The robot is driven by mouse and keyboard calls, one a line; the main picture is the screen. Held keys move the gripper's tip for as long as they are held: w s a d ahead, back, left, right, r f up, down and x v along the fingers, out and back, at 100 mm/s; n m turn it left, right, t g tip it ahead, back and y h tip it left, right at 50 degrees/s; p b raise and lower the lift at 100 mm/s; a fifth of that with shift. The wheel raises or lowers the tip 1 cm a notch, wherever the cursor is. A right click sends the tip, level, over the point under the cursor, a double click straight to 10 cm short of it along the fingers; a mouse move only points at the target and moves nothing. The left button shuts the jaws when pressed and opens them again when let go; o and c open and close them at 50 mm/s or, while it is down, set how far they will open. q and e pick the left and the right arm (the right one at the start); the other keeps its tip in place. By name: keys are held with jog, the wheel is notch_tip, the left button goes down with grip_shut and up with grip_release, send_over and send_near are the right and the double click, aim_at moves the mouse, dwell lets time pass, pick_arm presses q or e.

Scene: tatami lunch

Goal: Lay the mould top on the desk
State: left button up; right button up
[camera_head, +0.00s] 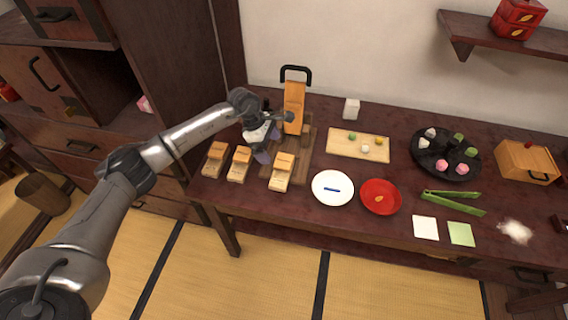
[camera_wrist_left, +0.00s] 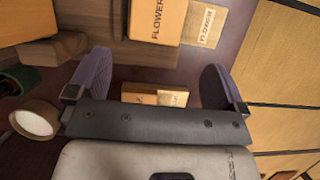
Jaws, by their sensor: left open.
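Three small light wood moulds, each with an orange-brown top block, stand at the desk's left end: a left one (camera_head: 215,158), a middle one (camera_head: 239,164) and a right one (camera_head: 282,172). In the left wrist view, one top (camera_wrist_left: 154,16) reads "FLOWER" and sits against a paler labelled part (camera_wrist_left: 205,24). My left gripper (camera_head: 268,145) is open above the desk, just behind the moulds. In the left wrist view, its purple fingers stand apart on either side of another small wooden block (camera_wrist_left: 155,97). Contact cannot be told. My right gripper is out of view.
A tall orange wooden piece with a black handle (camera_head: 294,100) stands behind my gripper. A white plate (camera_head: 333,199), a red dish (camera_head: 381,209) and a pale board (camera_head: 343,153) lie to the right. Some bare desk (camera_head: 290,205) shows along the front edge.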

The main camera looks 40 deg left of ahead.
aim_at(277, 159)
pick_arm(q)
jog(key=shift+w+a+b+x, duration=0.15)
jog(key=shift+b+x, duration=0.35)
jog(key=shift+x, duration=0.85)
jog(key=shift+w+a+b+x, duration=0.15)
jog(key=shift+b+x, duration=0.3)
jog(key=shift+x, duration=0.95)
jog(key=shift+d+f, duration=0.2)
jog(key=shift+f, duration=0.1)
jog(key=shift+a, duration=0.1)
jog(key=shift+c, duration=0.4)
